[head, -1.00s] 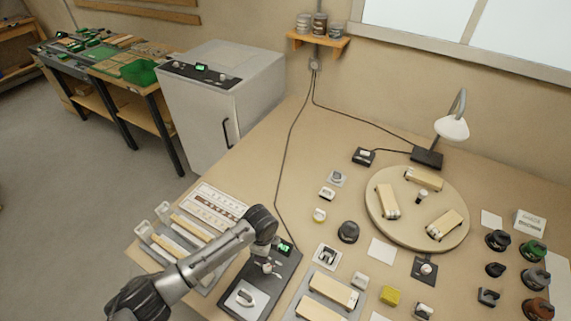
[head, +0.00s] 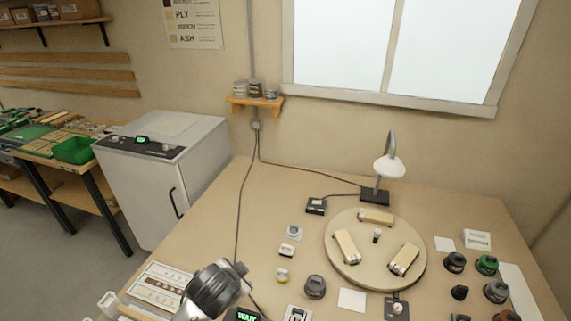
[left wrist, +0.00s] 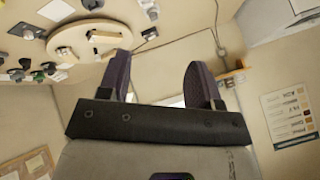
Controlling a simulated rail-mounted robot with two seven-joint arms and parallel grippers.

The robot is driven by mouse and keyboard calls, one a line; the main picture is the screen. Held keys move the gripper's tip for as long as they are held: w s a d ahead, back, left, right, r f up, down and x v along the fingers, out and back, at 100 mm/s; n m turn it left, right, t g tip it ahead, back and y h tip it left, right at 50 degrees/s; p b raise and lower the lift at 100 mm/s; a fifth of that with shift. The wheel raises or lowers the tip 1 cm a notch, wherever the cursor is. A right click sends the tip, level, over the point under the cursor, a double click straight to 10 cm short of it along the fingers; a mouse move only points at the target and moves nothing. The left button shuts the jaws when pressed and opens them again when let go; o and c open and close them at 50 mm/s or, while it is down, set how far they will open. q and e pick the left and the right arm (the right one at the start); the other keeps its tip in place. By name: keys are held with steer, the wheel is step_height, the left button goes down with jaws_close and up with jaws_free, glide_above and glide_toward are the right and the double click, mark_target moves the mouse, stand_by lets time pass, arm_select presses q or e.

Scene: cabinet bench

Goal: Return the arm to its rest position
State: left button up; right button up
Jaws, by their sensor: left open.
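My left arm comes in at the lower left of the head view, over the front left of the bench. The fingers of that gripper are not clear in the head view. In the left wrist view my left gripper (left wrist: 160,80) shows two dark fingers set wide apart with nothing between them. It is in free air, with the bench and wall upside down beyond it. My right gripper is in neither view.
A round board (head: 374,274) with several wooden blocks sits mid-bench. A lamp (head: 389,168) stands behind it. Small dark knobs lie at the right. A grey cabinet (head: 165,170) stands left of the bench. A lit display reading WAIT (head: 247,315) is at the bottom edge.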

arm_select(q)
steer(key=s+a+n+t, duration=0.1)
steer(key=s+a+n, duration=0.2)
steer(key=s, duration=0.5)
steer(key=s+a+n+t, duration=0.1)
steer(key=s+a+n, duration=0.1)
steer(key=s+a, duration=0.35)
steer(key=s+a+f+n+g, duration=0.1)
steer(key=s+f+g, duration=0.2)
steer(key=s+f, duration=0.7)
steer(key=s+f+n+g, duration=0.1)
steer(key=s+f+g, duration=0.35)
steer(key=s, duration=0.95)
step_height(320, 180, up, 23)
steer(key=w+t+p, duration=0.1)
steer(key=p, duration=2.3)
steer(key=shift+f, duration=0.15)
